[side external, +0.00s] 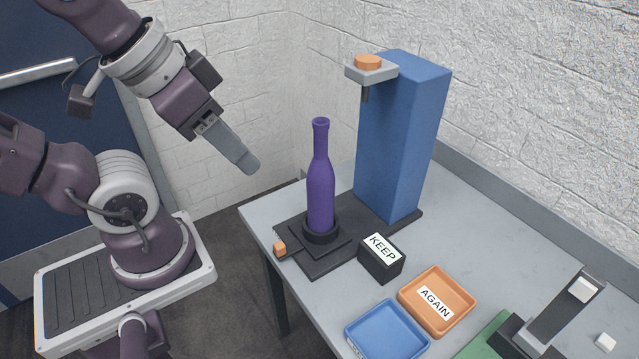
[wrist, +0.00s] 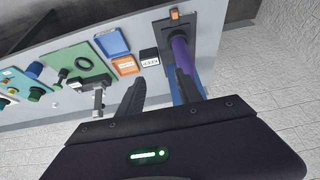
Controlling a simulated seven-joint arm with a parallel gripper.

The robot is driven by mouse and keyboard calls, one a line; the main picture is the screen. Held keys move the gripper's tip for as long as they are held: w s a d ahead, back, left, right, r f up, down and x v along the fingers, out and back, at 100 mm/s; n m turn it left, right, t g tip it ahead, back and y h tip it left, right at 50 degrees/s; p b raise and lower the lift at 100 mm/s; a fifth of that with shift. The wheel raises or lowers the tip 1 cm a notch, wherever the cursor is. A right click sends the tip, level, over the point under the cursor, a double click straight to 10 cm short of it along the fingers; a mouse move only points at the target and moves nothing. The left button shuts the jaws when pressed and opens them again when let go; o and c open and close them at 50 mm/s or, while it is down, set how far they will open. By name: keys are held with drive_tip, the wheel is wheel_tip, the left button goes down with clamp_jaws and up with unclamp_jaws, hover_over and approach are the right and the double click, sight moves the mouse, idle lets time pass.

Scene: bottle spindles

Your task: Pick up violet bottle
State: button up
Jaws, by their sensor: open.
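The violet bottle (side external: 320,185) stands upright in a black ring holder on a dark base plate (side external: 325,262), near the table's left end. In the wrist view the bottle (wrist: 182,55) shows just beyond the right finger, which hides part of it. My gripper (side external: 245,163) is in the air to the left of the bottle, at about the height of its upper half, and apart from it. In the wrist view my gripper (wrist: 158,85) has its two fingers spread with nothing between them.
A tall blue column (side external: 400,135) with a grey arm and orange knob stands behind the bottle. A black KEEP block (side external: 381,263), an orange AGAIN tray (side external: 462,290) and a blue tray (side external: 385,330) are to the right. White brick walls enclose the table's back.

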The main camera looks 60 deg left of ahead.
idle(0.4)
drive_tip(key=o, duration=0.8)
